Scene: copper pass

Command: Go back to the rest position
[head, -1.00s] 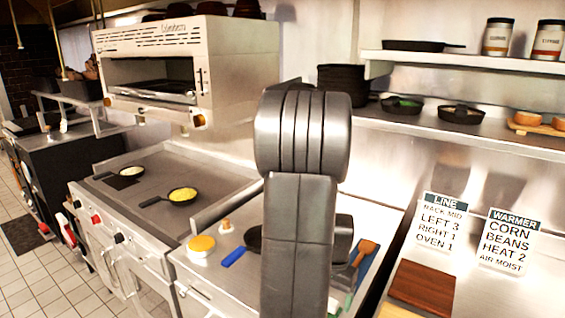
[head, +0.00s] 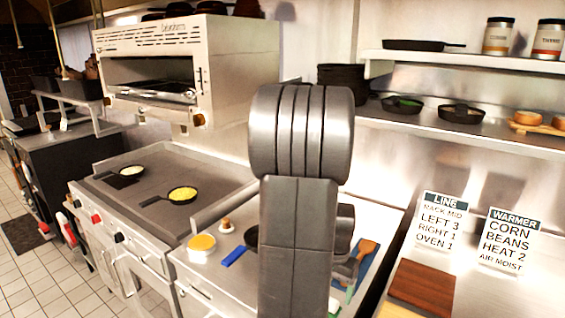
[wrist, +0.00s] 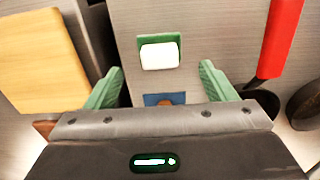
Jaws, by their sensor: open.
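My gripper (wrist: 160,85) shows in the wrist view with its two green fingers spread apart. No object is held between them. Below and between the fingers, a white block on a green patch lies on the grey surface, and a blue patch with a brown end shows closer in. In the head view my arm stands upright across the middle. It hides most of my gripper and part of the counter behind it.
A griddle (head: 145,205) with two small pans is at left, under a broiler oven (head: 187,68). Two signs (head: 440,220) stand at right.

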